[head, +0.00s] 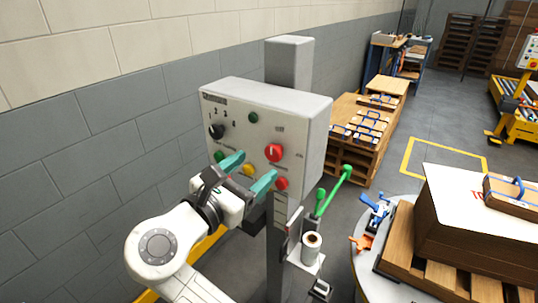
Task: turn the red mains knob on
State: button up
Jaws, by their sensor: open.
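The red mains knob (274,153) is on the front face of a light grey control box (318,125) on a post, right of the box's middle. A pale mark shows on the knob; its exact setting is too small to tell. My gripper (254,170) is in front of the box's lower part, below and left of the knob. The fingers do not appear to touch the knob. The gripper hides part of the box's lower left.
The box also carries a black selector knob (216,131), a green button (253,117), a yellow button (248,170) and a red button (281,183). Green handles (338,187) stand right of the post. A round table (367,275) with wooden stacks is at lower right. A block wall is left.

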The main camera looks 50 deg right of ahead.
aim_at(272, 154)
jog(key=shift+d, duration=3.2)
jog(key=c, duration=1.1)
jog(key=shift+o, duration=0.2)
